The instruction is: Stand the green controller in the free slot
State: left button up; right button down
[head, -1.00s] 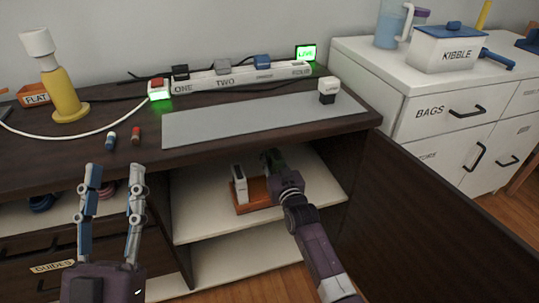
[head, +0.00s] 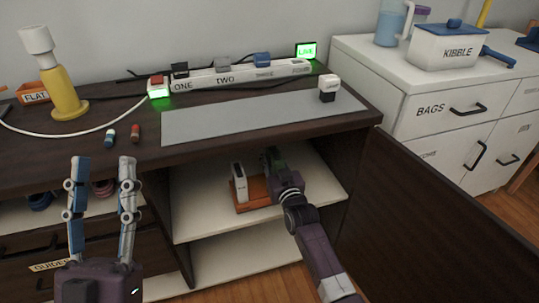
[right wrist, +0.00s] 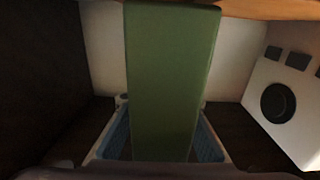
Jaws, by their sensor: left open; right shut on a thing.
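The green controller (right wrist: 170,75) fills the middle of the right wrist view, between the blue finger pads of my right gripper (right wrist: 162,128), which is shut on it. In the head view my right gripper (head: 276,168) reaches into the open cabinet, and only a small dark green bit of the controller shows. The wooden rack (head: 256,194) stands on the cabinet shelf with a white controller (head: 239,183) upright at its left side. My right gripper is at the rack's right part and hides the slot there; I cannot tell whether the green controller touches the rack. My left gripper (head: 102,162) is open and empty.
The cabinet top (head: 350,118) overhangs the shelf (head: 205,222), and an open dark door (head: 425,215) stands to the right. The shelf left of the rack is clear.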

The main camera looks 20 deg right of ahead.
pick_arm(q)
jog(key=shift+s+r+t, duration=0.3)
jog(key=shift+s+r, duration=0.05)
jog(key=shift+s, duration=0.1)
pick_arm(e)
jog(key=shift+f, duration=0.15)
pick_arm(q)
jog(key=shift+s+a, duration=0.1)
jog(key=shift+s+r+t, duration=0.4)
jog(key=shift+s+r, duration=0.05)
pick_arm(e)
jog(key=shift+f, duration=0.2)
